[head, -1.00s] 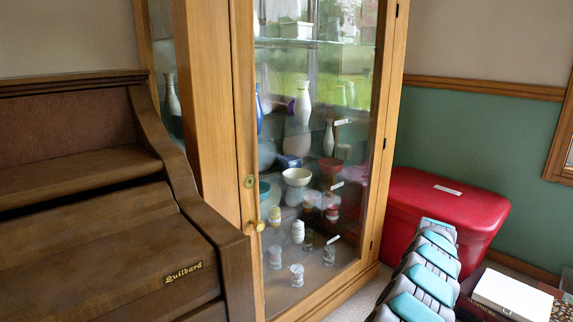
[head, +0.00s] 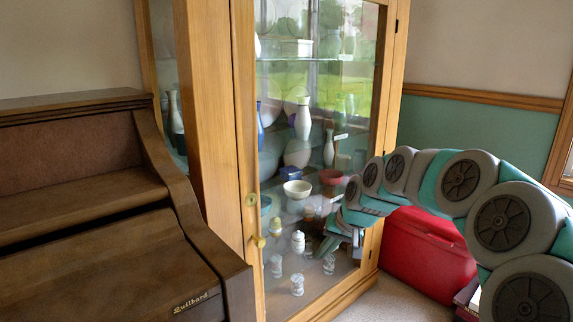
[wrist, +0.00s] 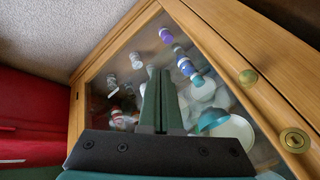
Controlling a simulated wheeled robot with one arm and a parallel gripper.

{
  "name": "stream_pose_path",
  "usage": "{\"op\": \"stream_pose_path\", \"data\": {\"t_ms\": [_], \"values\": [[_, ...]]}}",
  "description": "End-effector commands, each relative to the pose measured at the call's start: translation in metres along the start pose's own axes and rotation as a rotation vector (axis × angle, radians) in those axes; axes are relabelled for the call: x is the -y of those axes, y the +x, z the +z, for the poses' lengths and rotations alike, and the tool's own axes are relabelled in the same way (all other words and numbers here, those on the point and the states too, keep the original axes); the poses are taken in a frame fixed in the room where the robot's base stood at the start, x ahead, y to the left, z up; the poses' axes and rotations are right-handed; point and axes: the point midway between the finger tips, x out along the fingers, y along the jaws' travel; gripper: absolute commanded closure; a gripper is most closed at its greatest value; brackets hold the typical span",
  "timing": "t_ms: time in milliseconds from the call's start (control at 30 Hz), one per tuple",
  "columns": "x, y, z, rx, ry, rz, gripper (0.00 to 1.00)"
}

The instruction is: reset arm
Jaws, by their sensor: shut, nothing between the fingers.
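My arm (head: 462,180) arches in from the right in the head view and bends down at the glass-doored wooden cabinet (head: 210,120). My gripper (head: 342,238) is at its end, in front of the lower right part of the glass. In the wrist view its two green fingers (wrist: 160,82) lie side by side, shut and empty, pointing across the glass door. Whether the fingertips touch the glass is not clear. The cabinet's brass knob (head: 258,241) also shows in the wrist view (wrist: 248,77), along with a brass lock (wrist: 294,140).
A dark wooden piano (head: 95,245) stands at the left, close to the cabinet. A red chest (head: 425,250) stands on the right, partly behind my arm. Vases, bowls and small jars sit behind the glass. A little carpet (head: 375,300) is bare in front.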

Motion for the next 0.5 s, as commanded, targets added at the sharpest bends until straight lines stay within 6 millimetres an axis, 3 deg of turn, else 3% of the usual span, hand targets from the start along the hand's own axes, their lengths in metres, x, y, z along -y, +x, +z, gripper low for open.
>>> {"op": "stream_pose_path", "data": {"t_ms": [33, 200, 500], "values": [[0.008, -0.016, 0.023, 0.030, -0.030, 0.012, 1.00], [0.017, -0.051, 0.098, 0.132, -0.098, 0.066, 1.00], [-0.009, -0.106, 0.240, 0.319, -0.136, 0.212, 1.00]]}}
